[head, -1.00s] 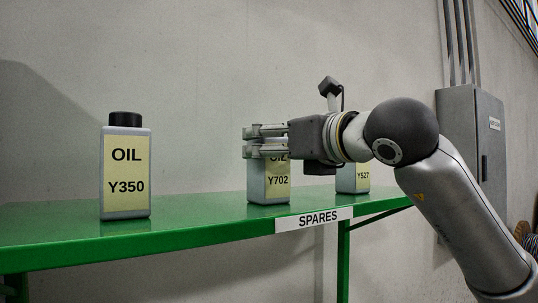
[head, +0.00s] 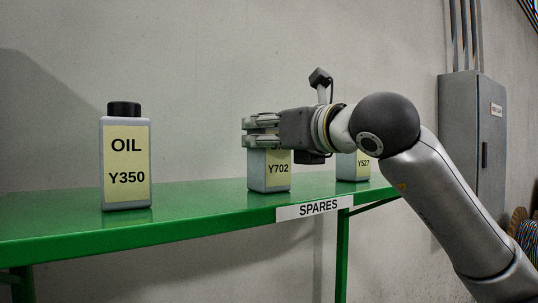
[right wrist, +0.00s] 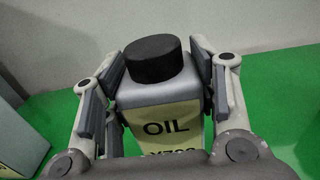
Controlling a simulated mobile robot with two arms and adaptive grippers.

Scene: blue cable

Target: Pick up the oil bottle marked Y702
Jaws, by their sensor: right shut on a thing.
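The oil bottle marked Y702 (head: 269,172) is a grey bottle with a yellow label, upright at the middle of the green shelf. My right gripper (head: 262,132) is at its upper part and hides its top in the head view. In the right wrist view the bottle's black cap (right wrist: 154,60) and the word OIL show between the two fingers (right wrist: 160,85), which are shut on its upper body. The bottle's base appears to be at the shelf surface; I cannot tell whether it is lifted. My left gripper is not in view.
An oil bottle marked Y350 (head: 125,160) stands at the left of the green shelf (head: 200,209). A bottle marked Y527 (head: 352,166) stands at the right, partly behind my arm. A SPARES sign (head: 314,208) is on the front edge. A grey cabinet (head: 472,135) hangs on the wall.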

